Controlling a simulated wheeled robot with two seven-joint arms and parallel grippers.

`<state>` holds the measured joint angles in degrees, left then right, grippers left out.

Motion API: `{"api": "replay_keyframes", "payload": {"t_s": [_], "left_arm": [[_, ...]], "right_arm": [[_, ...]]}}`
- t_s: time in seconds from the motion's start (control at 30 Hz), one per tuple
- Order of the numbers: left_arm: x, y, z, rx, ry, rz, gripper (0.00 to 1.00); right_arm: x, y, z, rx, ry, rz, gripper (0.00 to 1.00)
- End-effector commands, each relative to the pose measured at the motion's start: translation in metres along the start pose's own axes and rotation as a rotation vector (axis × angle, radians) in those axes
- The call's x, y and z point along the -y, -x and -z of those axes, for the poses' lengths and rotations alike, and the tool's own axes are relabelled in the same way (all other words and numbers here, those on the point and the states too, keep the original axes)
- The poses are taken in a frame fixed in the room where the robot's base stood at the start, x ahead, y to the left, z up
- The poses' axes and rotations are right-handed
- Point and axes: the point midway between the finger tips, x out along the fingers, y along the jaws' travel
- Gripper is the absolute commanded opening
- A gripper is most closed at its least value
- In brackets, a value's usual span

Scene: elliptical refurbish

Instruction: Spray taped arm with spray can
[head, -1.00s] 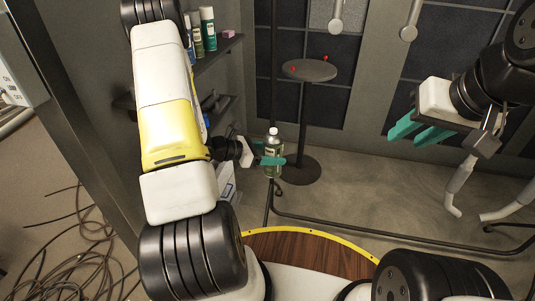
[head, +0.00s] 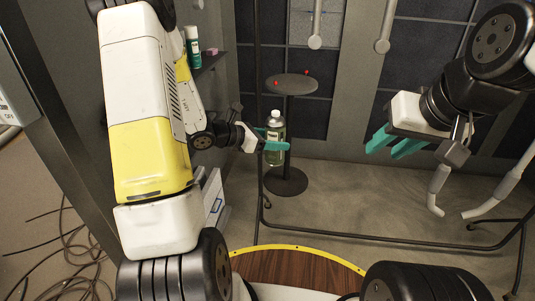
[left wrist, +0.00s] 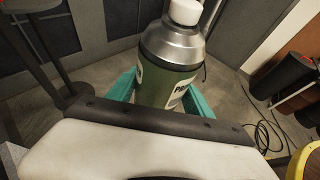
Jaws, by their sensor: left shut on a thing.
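A green spray can (head: 274,150) with a silver shoulder and white cap is held upright in my left gripper (head: 272,146), near the picture's middle in the head view. In the left wrist view the can (left wrist: 168,75) stands between the teal fingers (left wrist: 160,95), which press on its sides. My right gripper (head: 397,144) is empty at the right, its teal fingers apart. Two pale metal arms hang on the right, one (head: 439,190) below my right gripper and the other (head: 495,198) at the edge. I cannot tell which arm is taped.
A round grey stand (head: 291,84) with small red items on top is behind the can. A black tubular frame (head: 380,238) crosses the floor. A shelf with cans (head: 193,48) is on the left wall. Cables (head: 70,262) lie at the lower left. The middle floor is open.

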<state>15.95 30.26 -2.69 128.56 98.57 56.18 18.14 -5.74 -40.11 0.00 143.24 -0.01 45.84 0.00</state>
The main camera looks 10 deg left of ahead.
Motion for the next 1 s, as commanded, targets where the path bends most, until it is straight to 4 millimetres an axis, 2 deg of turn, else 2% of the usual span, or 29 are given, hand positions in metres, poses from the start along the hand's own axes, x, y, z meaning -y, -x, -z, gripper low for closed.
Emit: {"api": "replay_keyframes", "payload": {"t_s": [0.03,0.1,0.3,0.4,0.5,0.7,0.83,1.0], "left_arm": [[0.007,-0.001,-0.03,0.006,-0.01,-0.007,0.11],[0.015,-0.001,-0.063,0.007,-0.003,-0.024,0.11],[0.045,0.006,-0.144,0.009,0.021,-0.076,0.11],[0.06,0.012,-0.174,0.008,0.032,-0.097,0.11],[0.072,0.017,-0.196,0.007,0.041,-0.114,0.11],[0.082,0.023,-0.216,0.002,0.054,-0.132,0.11],[0.075,0.017,-0.219,0.0,0.057,-0.133,0.11],[0.057,0.005,-0.223,0.0,0.056,-0.133,0.11]], "right_arm": [[0.0,0.0,0.0,0.0,0.0,0.0,0.36],[0.0,0.0,0.0,0.0,0.0,0.0,0.36],[0.0,0.0,0.0,0.0,0.0,0.0,0.36],[0.0,0.0,0.0,0.0,0.0,0.0,0.36],[0.0,0.0,0.0,0.0,0.0,0.0,0.36],[0.0,0.0,0.0,0.0,0.0,0.0,0.36],[0.0,0.0,0.0,0.0,0.0,0.0,0.36],[0.0,0.0,0.0,0.0,0.0,0.0,0.36]]}}
